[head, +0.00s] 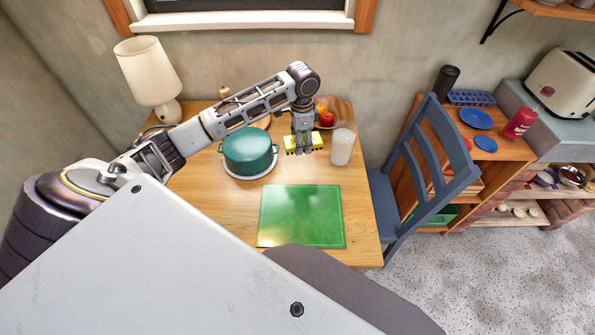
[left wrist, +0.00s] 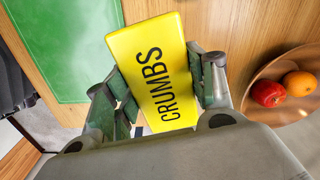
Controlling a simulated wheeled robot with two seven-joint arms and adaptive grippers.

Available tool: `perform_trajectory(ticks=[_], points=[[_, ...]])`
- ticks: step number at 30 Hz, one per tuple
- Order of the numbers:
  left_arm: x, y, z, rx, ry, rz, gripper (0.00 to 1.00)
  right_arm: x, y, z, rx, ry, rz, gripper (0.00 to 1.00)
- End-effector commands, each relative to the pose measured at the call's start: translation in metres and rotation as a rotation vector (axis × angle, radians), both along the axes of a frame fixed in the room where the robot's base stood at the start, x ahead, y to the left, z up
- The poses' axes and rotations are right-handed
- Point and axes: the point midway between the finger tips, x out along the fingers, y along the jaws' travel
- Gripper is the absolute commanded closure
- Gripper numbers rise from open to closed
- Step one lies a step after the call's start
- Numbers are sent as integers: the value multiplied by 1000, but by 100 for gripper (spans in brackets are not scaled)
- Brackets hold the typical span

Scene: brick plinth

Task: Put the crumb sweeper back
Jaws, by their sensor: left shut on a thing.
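The crumb sweeper is a yellow block (left wrist: 160,75) lettered "CRUMBS" in the left wrist view. It also shows as a yellow piece (head: 318,142) in the head view, near the back of the wooden table. My left gripper (head: 303,143) is shut on it, with one finger on each side in the left wrist view (left wrist: 165,90). The gripper points down, between the teal pot and the white cup. I cannot tell whether the sweeper touches the table. My right gripper is not in view.
A teal pot (head: 249,152) stands left of the gripper and a white cup (head: 343,147) right of it. A fruit bowl (left wrist: 262,88) is close by. A green mat (head: 301,216) lies at the front. A blue chair (head: 412,180) and shelf (head: 520,148) stand to the right.

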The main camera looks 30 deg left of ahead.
Motion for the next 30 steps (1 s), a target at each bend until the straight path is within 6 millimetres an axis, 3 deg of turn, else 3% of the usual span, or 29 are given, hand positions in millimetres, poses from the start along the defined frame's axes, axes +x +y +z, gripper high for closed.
perform_trajectory(ticks=[6, 30], points=[[2, 7, -5, 0, -1, -170, 77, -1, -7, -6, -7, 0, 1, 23], [4, 20, -19, -5, -1, -815, 77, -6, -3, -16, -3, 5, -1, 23]])
